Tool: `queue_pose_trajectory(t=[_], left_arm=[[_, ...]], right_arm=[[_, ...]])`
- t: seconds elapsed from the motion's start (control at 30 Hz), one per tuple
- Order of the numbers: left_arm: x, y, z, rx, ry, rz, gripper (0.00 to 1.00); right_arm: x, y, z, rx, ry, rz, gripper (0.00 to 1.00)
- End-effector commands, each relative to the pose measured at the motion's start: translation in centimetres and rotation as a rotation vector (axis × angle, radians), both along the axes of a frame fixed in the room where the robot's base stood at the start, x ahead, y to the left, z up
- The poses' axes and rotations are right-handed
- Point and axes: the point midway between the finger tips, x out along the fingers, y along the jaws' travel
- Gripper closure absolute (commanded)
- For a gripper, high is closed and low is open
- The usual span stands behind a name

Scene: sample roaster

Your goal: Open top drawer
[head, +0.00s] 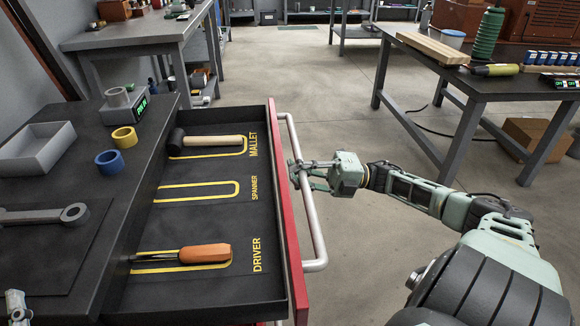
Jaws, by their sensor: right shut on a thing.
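The top drawer (205,222) stands pulled out from the dark bench at the left, with its inside open to view. It has a red front (283,195) and a long pale bar handle (309,222). My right gripper (300,172) is shut on the handle, a little above its middle in the picture. In the drawer, a mallet (212,141) lies by the MALLET outline and an orange-handled driver (205,253) by the DRIVER outline. The SPANNER outline is empty. A small piece of my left gripper (15,305) shows at the bottom left corner; its fingers cannot be made out.
On the bench are a grey spanner (45,215), a grey tray (35,160), a yellow ring (125,138), a blue ring (109,162) and a small scale (133,105). Another table (470,82) stands at the right. The floor (300,85) between is clear.

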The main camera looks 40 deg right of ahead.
Motion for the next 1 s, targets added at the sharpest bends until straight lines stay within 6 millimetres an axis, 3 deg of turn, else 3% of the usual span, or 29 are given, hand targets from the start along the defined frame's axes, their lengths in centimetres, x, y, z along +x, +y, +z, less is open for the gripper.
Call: queue_pose_trajectory(t=[0.03,0.23,0.27,0.57,1.0], left_arm=[[0.0,0.0,-0.1,0.000,0.000,0.000,0.60],[0.0,0.0,-0.1,0.000,0.000,0.000,0.60],[0.0,0.0,-0.1,0.000,0.000,0.000,0.60],[0.0,0.0,0.0,0.000,0.000,0.000,0.60],[0.0,0.0,0.0,0.000,0.000,0.000,0.60]], right_arm=[[-0.2,0.2,-0.8,-0.006,0.014,0.003,1.00],[-0.2,0.2,-0.8,-0.005,0.015,0.003,1.00],[-0.2,0.2,-0.9,-0.005,0.015,0.003,0.90],[-0.1,0.1,-0.5,-0.003,0.009,0.002,0.65],[-0.6,-0.9,-0.5,-0.003,0.006,-0.002,0.65]])
